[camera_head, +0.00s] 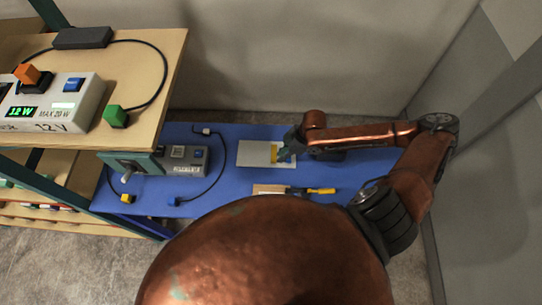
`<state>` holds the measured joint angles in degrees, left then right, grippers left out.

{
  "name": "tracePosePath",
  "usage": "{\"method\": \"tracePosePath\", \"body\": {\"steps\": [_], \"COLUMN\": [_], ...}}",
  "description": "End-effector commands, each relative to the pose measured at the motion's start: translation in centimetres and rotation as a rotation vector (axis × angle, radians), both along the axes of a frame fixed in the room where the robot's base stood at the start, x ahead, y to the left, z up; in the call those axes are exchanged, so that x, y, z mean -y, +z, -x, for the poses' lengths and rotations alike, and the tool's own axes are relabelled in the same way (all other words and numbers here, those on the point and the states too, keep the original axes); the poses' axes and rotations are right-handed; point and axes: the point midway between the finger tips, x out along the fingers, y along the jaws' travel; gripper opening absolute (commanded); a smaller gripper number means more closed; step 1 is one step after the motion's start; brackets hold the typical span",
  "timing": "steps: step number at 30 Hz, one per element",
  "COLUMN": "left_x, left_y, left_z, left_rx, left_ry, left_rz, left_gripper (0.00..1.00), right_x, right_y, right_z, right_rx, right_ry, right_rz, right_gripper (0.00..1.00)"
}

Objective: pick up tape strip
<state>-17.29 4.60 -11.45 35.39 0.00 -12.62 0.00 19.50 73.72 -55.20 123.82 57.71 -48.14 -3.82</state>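A short yellow strip (274,153), which looks like the tape strip, lies at the right part of a light grey plate (252,152) on the blue table. My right gripper (285,153) reaches in from the right, low over the plate, with its fingertips right beside or touching the yellow strip. It is too small to tell whether the fingers are open or shut, or whether they hold the strip. My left gripper is not in view.
A grey-green console (150,163) with cables stands left on the blue table (222,197). A wooden piece (268,189) and a yellow-handled tool (320,191) lie in front of the plate. A wooden shelf (150,70) with a 12 V box (60,103) rises at left.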

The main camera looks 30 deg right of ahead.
Motion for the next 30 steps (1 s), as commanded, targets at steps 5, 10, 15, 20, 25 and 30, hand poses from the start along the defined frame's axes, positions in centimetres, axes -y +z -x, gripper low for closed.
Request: {"method": "tracePosePath", "body": {"steps": [5,10,15,20,25,30], "left_x": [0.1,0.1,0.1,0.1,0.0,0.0], "left_y": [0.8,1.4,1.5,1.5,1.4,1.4], "left_z": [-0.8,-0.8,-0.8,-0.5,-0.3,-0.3], "left_rx": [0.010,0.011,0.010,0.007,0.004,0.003], "left_ry": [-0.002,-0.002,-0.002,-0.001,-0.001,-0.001], "left_rz": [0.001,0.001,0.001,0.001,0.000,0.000], "left_gripper": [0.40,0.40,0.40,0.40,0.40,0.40], "right_x": [-1.0,-1.8,-2.1,-2.1,-2.1,-2.1], "right_y": [-1.5,-3.7,-4.7,-4.8,-4.8,-4.8], "right_z": [-0.8,-1.6,-1.7,-1.7,-1.7,-1.7], "right_rx": [0.001,0.001,0.001,0.001,0.001,0.001], "right_ry": [0.001,0.000,0.000,0.001,0.000,0.000], "right_rz": [-0.003,-0.002,-0.001,-0.001,-0.002,-0.002], "right_gripper": [0.13,0.13,0.13,0.13,0.04,0.00]}}
